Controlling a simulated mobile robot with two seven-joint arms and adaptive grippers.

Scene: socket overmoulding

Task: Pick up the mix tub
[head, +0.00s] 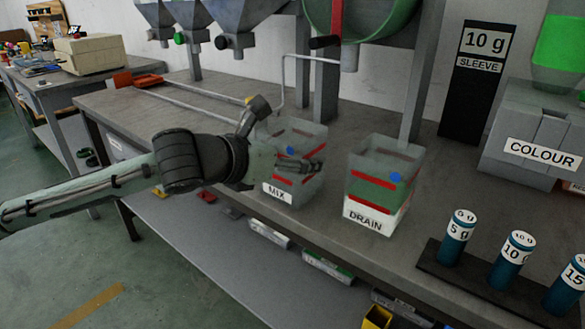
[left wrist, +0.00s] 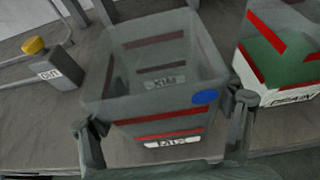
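The mix tub (head: 287,190) is a clear, empty-looking box with red bands, a blue dot and a MIX label, upright at the bench's front edge. It also fills the middle of the left wrist view (left wrist: 155,118). My left gripper (head: 290,165) is at the tub, its dark fingers overlapping it in the head view. In the left wrist view my left gripper (left wrist: 165,120) is spread wide, one finger at each side of the tub's near wall. Whether the fingers touch the walls is hard to tell. My right gripper is not in view.
The drain tub (head: 376,195), with green and red bands, stands close to the right. Beyond are blue weights (head: 457,238) on a dark strip, a 10 g sleeve board (head: 470,95) and a COLOUR box (head: 535,140). A bent metal rod (head: 283,75) rises behind the mix tub.

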